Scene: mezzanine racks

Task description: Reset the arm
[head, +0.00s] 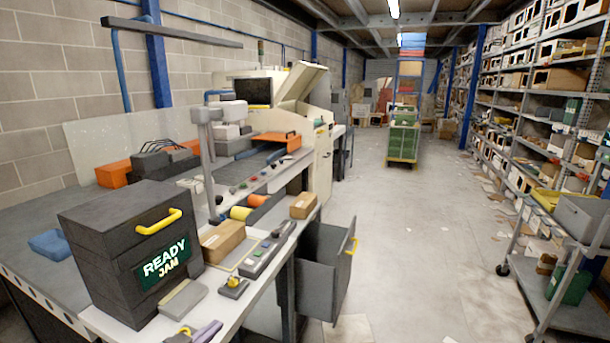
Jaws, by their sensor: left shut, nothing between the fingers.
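A dark grey box (115,240) with a yellow handle (158,221) stands at the front left of the bench. Its green display (165,263) reads "READY JAM". My right gripper is out of view.
A cardboard box (222,238), a control strip (267,250) and a small yellow-knobbed unit (234,288) lie along the bench's front. An open grey drawer (325,268) juts into the aisle. A cart (575,310) stands right. The aisle floor (420,240) is mostly clear.

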